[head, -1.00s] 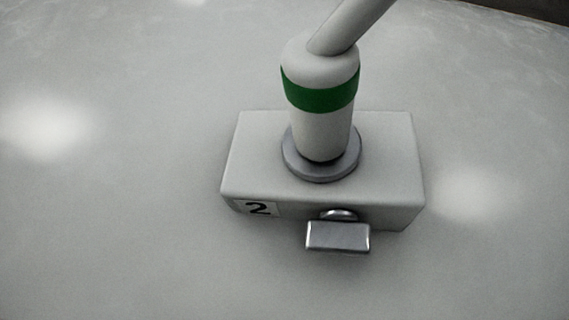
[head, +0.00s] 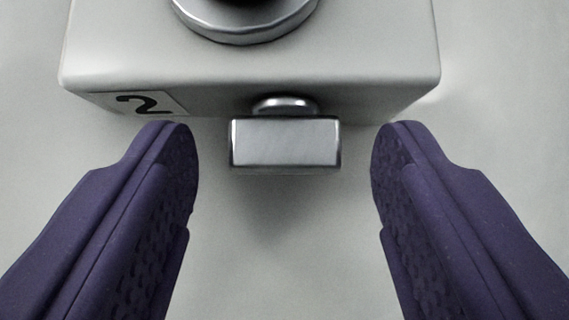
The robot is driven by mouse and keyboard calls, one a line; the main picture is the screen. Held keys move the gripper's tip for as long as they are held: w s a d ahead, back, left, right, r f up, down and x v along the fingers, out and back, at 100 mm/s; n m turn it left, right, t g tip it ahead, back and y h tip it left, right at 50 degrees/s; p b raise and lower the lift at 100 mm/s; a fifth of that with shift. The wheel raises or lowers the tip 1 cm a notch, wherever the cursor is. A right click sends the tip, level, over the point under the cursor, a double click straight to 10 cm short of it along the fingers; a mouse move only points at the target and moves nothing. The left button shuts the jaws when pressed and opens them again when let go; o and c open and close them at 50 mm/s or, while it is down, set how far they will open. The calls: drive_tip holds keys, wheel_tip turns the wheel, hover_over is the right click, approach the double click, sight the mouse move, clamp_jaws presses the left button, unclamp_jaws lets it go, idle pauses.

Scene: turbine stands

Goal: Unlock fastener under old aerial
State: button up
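The fastener (head: 285,143) is a silver rectangular knob on a short round stem, at the front face of a pale box marked "2" (head: 340,50). Its wide side lies level across the picture. My gripper (head: 284,150) is open, with one purple finger on each side of the fastener. A gap shows between each finger and the knob, and neither seems to touch it. The aerial's foot (head: 245,22) sits in a grey metal ring on top of the box; the rest of the aerial is out of the picture.
A plain pale grey surface (head: 275,280) lies around and below the box. It is clear of other objects in view.

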drive_tip(key=c, duration=0.8)
drive_tip(key=b, duration=0.2)
drive_tip(key=h+b, duration=0.1)
drive_tip(key=b, duration=0.1)
drive_tip(key=shift+w+a+f+n, duration=0.1)
drive_tip(key=shift+a+f+n, duration=0.15)
drive_tip(key=shift+f+n, duration=0.15)
drive_tip(key=shift+c, duration=0.2)
drive_tip(key=shift+a+n+h+b, duration=0.25)
drive_tip(key=shift+n+h+b, duration=0.15)
drive_tip(key=shift+h+b, duration=0.5)
drive_tip(key=shift+r+h, duration=0.3)
drive_tip(key=shift+r, duration=0.05)
drive_tip(key=o, duration=1.1)
drive_tip(key=shift+d, duration=0.1)
drive_tip(key=shift+c, duration=0.2)
